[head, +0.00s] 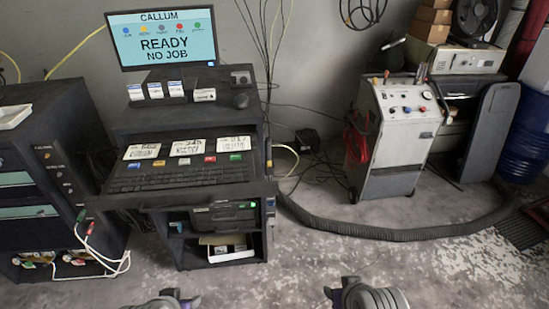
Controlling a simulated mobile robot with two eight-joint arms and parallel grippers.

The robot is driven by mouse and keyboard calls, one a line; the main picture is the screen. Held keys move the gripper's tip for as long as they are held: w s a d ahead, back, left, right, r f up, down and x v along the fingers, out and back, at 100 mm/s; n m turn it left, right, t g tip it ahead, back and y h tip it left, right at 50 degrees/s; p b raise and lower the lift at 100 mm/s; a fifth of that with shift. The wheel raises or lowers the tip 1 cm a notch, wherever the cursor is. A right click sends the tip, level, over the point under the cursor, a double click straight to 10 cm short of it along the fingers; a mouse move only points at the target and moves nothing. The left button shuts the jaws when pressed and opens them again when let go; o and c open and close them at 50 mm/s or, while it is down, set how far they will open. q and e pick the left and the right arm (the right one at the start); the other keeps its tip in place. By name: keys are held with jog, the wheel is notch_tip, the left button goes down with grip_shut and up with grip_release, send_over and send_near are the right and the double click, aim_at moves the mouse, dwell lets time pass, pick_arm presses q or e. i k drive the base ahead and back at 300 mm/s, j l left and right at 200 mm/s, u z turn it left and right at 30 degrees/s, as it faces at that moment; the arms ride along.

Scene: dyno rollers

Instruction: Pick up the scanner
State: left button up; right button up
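I cannot surely tell which thing is the scanner. A small dark rounded device (241,101) sits at the right end of the upper shelf of the dark computer cart (125,203). A dark boxy piece (241,77) is just behind it. My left gripper (181,297) and my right gripper (338,289) show at the bottom edge, low in front of the cart. Both are apart from these devices, and I see nothing held. Their finger gaps are not clear.
The cart carries a monitor (164,40), a keyboard (182,175) and several label cards. A dark cabinet (45,180) stands left, a grey machine (398,135) right. A thick black hose (400,234) crosses the floor. The floor in the front middle is clear.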

aim_at(269, 160)
jog(key=l+u, duration=0.1)
jog(key=l, duration=0.45)
jog(key=u, duration=0.35)
jog(key=i+l+u, duration=0.2)
jog(key=l+u, duration=0.25)
jog(key=i+l+u, duration=0.2)
jog(key=l, duration=0.2)
jog(key=i+l+u, duration=0.1)
jog(key=l, duration=0.45)
jog(key=i+l+u, duration=0.1)
jog(key=l, duration=0.45)
jog(key=i+l, duration=0.1)
jog(key=l, duration=0.2)
jog(key=i+l, duration=0.25)
jog(key=l, duration=0.3)
jog(key=i, duration=0.3)
